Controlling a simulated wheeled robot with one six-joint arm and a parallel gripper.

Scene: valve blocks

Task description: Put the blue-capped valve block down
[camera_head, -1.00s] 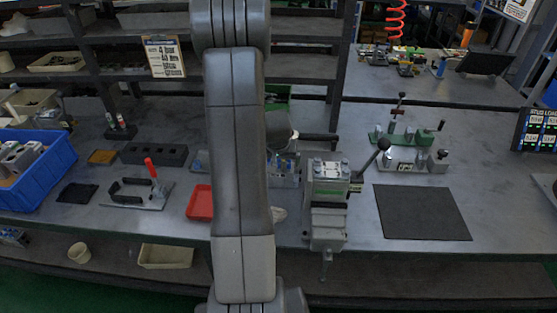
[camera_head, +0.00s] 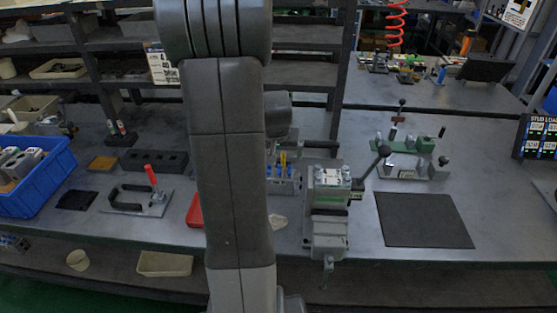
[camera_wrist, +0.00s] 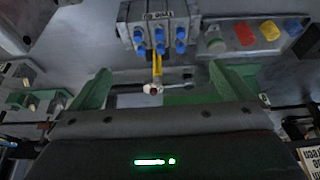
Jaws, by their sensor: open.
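The blue-capped valve block (camera_head: 284,184) stands on the bench, just right of my arm in the head view. In the wrist view the valve block (camera_wrist: 158,27) is a grey body with several blue caps and a lettered label, at the top middle. My gripper (camera_wrist: 158,80) shows as two green fingers spread wide apart, with nothing held between them. The block lies beyond the fingertips, apart from them. A yellow-stemmed part (camera_wrist: 157,66) shows between the block and the gripper. In the head view my arm hides the gripper.
A grey vise-like fixture (camera_head: 328,205) with a lever stands right of the block. A dark mat (camera_head: 424,220) lies clear further right. A red tray (camera_head: 195,210) is partly behind my arm. A strip with coloured caps (camera_wrist: 255,35) lies beside the block.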

